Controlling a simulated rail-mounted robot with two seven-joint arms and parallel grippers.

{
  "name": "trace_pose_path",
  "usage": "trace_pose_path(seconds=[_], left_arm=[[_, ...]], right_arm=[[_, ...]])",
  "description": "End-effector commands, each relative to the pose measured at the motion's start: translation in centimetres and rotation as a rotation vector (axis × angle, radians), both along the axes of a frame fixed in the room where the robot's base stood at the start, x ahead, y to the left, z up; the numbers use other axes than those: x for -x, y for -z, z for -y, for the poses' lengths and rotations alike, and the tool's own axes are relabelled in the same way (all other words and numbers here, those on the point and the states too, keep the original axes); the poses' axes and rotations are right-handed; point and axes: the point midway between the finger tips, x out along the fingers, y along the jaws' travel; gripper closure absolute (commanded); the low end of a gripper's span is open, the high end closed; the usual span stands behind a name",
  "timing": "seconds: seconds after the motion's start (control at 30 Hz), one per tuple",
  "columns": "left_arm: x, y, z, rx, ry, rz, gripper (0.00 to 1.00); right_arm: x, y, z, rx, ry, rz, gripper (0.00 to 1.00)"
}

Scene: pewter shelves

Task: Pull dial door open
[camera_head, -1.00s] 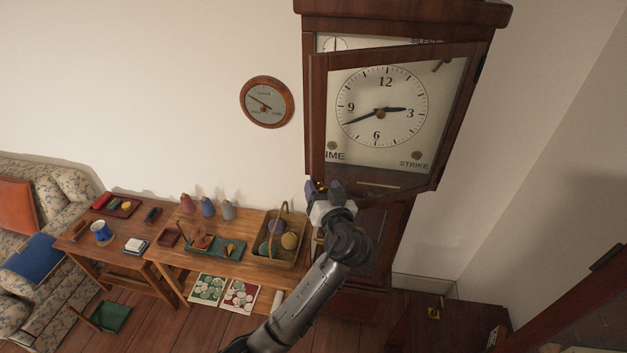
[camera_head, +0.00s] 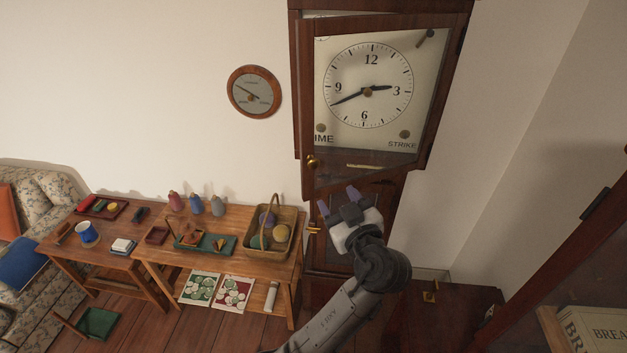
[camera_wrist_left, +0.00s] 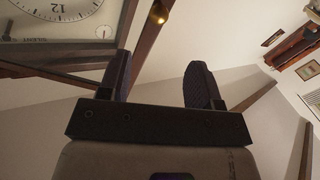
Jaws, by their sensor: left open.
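The dial door (camera_head: 307,110) is a dark wooden frame with a glass pane in front of the white clock face (camera_head: 368,92). It stands ajar, hinged on the right, its left edge swung out from the case. A brass knob (camera_head: 312,162) sits at its lower left corner and also shows in the left wrist view (camera_wrist_left: 158,14). My left gripper (camera_head: 338,199) is open and empty, below the door's bottom rail and apart from the knob. In the wrist view its two fingers (camera_wrist_left: 155,82) are spread with nothing between them. My right gripper is not in view.
The tall clock's lower case (camera_head: 335,238) stands behind my left arm. A wooden table (camera_head: 185,260) with a wicker basket (camera_head: 287,246) is at its left. A round wall dial (camera_head: 254,92) hangs left of the clock. A dark wooden piece (camera_head: 450,318) stands at lower right.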

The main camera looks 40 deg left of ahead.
Motion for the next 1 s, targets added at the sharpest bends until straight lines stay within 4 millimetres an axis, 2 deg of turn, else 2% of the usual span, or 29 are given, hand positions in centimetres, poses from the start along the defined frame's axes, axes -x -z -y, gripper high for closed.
trace_pose_path(seconds=[0.17, 0.6, 0.8, 1.0], left_arm=[[-1.0, -0.5, -2.0, 0.002, -0.005, 0.008, 0.42], [-4.7, -0.4, -8.9, 0.002, -0.003, 0.005, 0.42], [-5.7, -0.3, -10.8, 0.002, -0.001, 0.005, 0.42], [-6.1, -0.1, -11.6, 0.004, -0.002, 0.006, 0.42]], right_arm=[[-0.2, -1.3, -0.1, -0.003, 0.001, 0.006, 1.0], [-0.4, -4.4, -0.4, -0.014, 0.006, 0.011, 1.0], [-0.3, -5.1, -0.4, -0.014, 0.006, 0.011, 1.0], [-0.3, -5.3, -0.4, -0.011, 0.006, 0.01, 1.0]])
